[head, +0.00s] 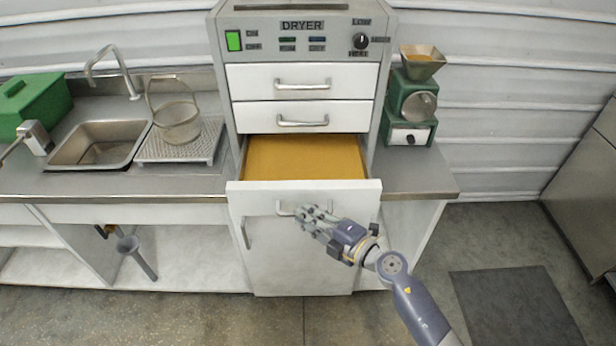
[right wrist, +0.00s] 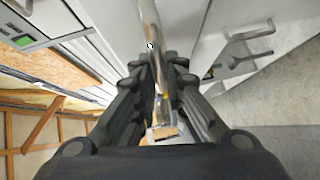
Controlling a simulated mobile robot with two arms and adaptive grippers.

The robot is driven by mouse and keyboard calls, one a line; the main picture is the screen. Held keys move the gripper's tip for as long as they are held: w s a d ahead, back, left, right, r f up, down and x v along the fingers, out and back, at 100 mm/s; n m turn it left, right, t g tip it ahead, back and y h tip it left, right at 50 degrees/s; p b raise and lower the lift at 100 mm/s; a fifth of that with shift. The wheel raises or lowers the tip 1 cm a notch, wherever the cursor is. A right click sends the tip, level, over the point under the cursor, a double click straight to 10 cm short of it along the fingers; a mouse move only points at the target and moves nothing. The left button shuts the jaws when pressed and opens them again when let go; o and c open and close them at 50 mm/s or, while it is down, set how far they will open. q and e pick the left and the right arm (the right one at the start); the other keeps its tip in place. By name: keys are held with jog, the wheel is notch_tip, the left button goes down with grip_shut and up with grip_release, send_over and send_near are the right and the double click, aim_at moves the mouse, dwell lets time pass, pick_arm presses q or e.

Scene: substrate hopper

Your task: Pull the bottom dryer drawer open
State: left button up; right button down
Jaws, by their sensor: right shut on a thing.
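The dryer (head: 300,22) stands in the middle of the counter in the head view. Its upper drawer (head: 300,76) and middle drawer (head: 300,115) are closed. The bottom drawer (head: 245,188) is pulled out toward me, and its yellow-orange contents (head: 305,157) show inside. My right gripper (head: 308,216) is at the bottom drawer's handle (head: 285,208), shut on it. In the right wrist view the metal handle bar (right wrist: 152,50) runs between the fingers of my right gripper (right wrist: 160,85). My left gripper is not in view.
A green grinder (head: 412,95) stands right of the dryer. A cabinet door (head: 300,265) is below the drawer. Open floor with a dark mat (head: 515,300) lies right.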

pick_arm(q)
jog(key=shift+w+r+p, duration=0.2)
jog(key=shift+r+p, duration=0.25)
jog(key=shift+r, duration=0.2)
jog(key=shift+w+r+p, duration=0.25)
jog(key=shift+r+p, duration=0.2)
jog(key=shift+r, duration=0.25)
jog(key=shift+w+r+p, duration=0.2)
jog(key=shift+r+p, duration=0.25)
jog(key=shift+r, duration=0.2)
pick_arm(e)
jog(key=s, duration=1.1)
jog(key=shift+s, duration=0.2)
jog(key=c, duration=1.7)
grip_release()
jog(key=shift+o, duration=0.2)
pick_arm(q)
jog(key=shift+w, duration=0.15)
pick_arm(e)
jog(key=v, duration=1.2)
